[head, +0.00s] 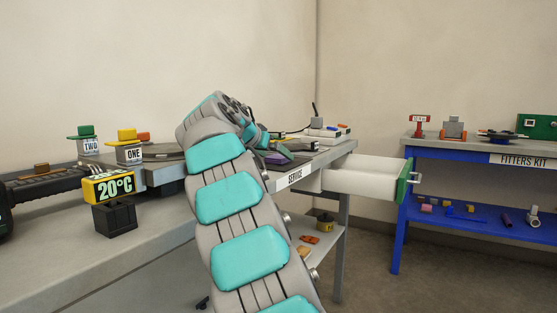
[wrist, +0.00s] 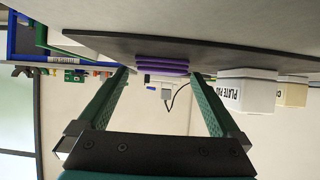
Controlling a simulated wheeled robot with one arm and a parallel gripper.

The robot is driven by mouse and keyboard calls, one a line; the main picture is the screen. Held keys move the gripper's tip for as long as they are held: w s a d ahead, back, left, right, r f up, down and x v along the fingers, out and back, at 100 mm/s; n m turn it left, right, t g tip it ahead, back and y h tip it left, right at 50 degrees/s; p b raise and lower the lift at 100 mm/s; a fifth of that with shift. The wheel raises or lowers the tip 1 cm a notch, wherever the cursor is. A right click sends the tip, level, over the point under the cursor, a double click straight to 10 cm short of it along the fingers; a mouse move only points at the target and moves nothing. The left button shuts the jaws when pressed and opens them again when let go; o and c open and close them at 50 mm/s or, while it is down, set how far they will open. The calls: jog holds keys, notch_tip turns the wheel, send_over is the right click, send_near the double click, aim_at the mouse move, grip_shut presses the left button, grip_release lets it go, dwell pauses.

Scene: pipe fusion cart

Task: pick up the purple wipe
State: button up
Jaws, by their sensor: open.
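In the head view the purple wipe (head: 277,158) is a small patch on the bench just beyond my arm, near the SERVICE label. My arm hides much of the gripper there, so the exact gap to the wipe is unclear.
A white PLATE PAD box (wrist: 247,92) and a cream box (wrist: 292,92) stand beside the wipe. An open white drawer (head: 365,178) juts out right of the SERVICE bench. A blue FITTERS KIT bench (head: 455,155) stands farther right. A 20°C display (head: 110,187) is at left.

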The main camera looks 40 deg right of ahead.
jog(key=shift+w+d+f, duration=0.2)
jog(key=shift+d+f, duration=0.05)
jog(key=shift+d, duration=0.15)
jog(key=c, duration=1.2)
jog(key=shift+r, duration=0.1)
jog(key=shift+c, duration=0.2)
